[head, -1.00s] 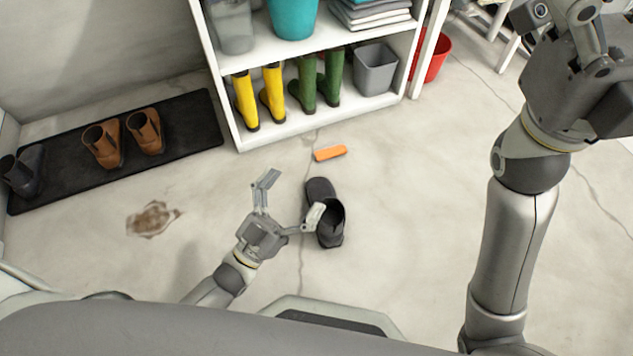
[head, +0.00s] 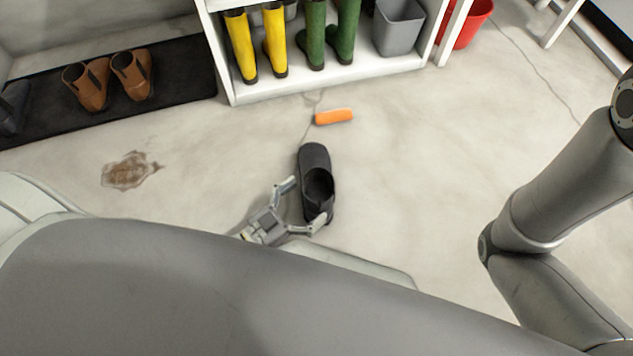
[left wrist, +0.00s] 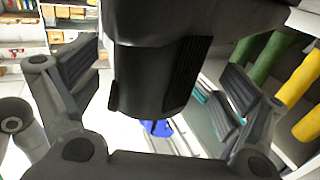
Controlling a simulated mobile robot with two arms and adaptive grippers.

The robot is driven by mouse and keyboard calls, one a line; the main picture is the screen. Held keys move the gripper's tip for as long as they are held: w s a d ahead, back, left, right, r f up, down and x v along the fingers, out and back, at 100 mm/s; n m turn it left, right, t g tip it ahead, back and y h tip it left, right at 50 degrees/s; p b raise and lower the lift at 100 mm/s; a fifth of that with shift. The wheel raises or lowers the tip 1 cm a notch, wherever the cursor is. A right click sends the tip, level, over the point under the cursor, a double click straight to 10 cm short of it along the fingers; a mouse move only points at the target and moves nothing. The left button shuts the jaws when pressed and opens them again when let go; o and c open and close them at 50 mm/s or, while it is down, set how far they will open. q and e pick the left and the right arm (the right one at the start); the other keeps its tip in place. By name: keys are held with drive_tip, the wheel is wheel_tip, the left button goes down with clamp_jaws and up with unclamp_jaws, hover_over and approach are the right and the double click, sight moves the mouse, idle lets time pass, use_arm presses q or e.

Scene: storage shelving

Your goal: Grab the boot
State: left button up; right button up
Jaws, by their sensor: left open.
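A dark grey-black boot (head: 314,160) lies on the floor in the head view, its opening towards me. My left gripper (head: 304,203) is low at the boot's near left end, with one finger on the boot's left side and the other by its near end. In the left wrist view the boot (left wrist: 150,85) fills the space between the two spread fingers of the left gripper (left wrist: 162,80). The jaws are open; I cannot tell whether either finger touches the boot. My right gripper is out of view; only its arm shows at the right.
An orange block (head: 333,116) lies on the floor beyond the boot. A white shelf (head: 330,82) behind it holds yellow boots (head: 241,45), green boots (head: 312,35) and a grey bin (head: 398,28). Brown boots (head: 132,75) stand on a black mat (head: 185,75). The floor right of the boot is clear.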

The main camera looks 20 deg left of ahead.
sight(330, 184)
use_arm(q)
drive_tip(key=b+x, duration=0.2)
drive_tip(key=x, duration=0.1)
drive_tip(key=shift+w+d+f, duration=0.1)
drive_tip(key=shift+w+f, duration=0.05)
drive_tip(key=shift+f, duration=0.05)
drive_tip(key=shift+w+d+r+b, duration=0.15)
drive_tip(key=shift+w+d+b, duration=0.3)
drive_tip(key=shift+w, duration=0.15)
drive_tip(key=c, duration=1.7)
drive_tip(key=shift+c, duration=0.3)
drive_tip(key=shift+r, duration=0.1)
